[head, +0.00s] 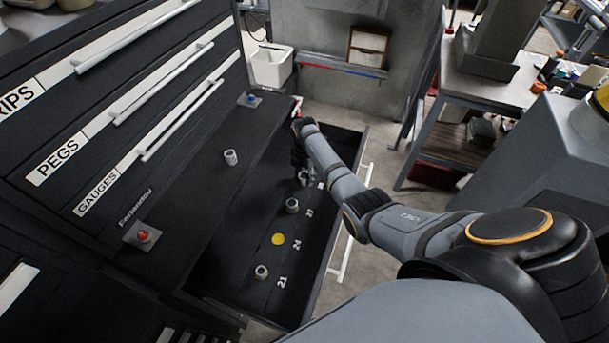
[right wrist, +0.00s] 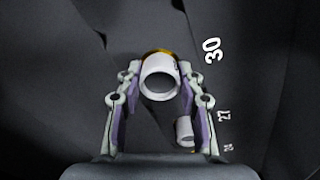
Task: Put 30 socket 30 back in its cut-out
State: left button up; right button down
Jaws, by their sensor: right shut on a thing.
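My right gripper (head: 301,160) reaches down into the open drawer beside the 30 label. In the right wrist view the right gripper (right wrist: 158,72) is shut on a pale metal socket (right wrist: 160,82), held between its two fingers with its open end toward the camera. In the head view this socket (head: 305,178) shows small and partly covered by my gripper. Yellow of the 30 cut-out (right wrist: 152,53) shows just past the socket's far edge. I cannot tell whether the socket is in the cut-out or above it. My left gripper is not in view.
The 27 socket (right wrist: 185,131) stands close by, also seen in the head view (head: 292,205). An empty yellow cut-out (head: 278,239) is at 24, and a socket (head: 261,272) stands at 21. Another socket (head: 231,157) stands on the dark ledge left of the drawer (head: 235,262).

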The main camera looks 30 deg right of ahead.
jog(key=shift+s+a+f, duration=0.1)
jog(key=shift+s+f, duration=0.15)
jog(key=shift+f, duration=0.05)
dwell(0.8)
jog(key=c, duration=1)
grip_release()
jog(key=shift+f, duration=0.1)
jog(key=shift+c, duration=0.2)
jog(key=shift+o, duration=1.4)
jog(key=shift+w, duration=0.15)
notch_tip(320, 180, up, 12)
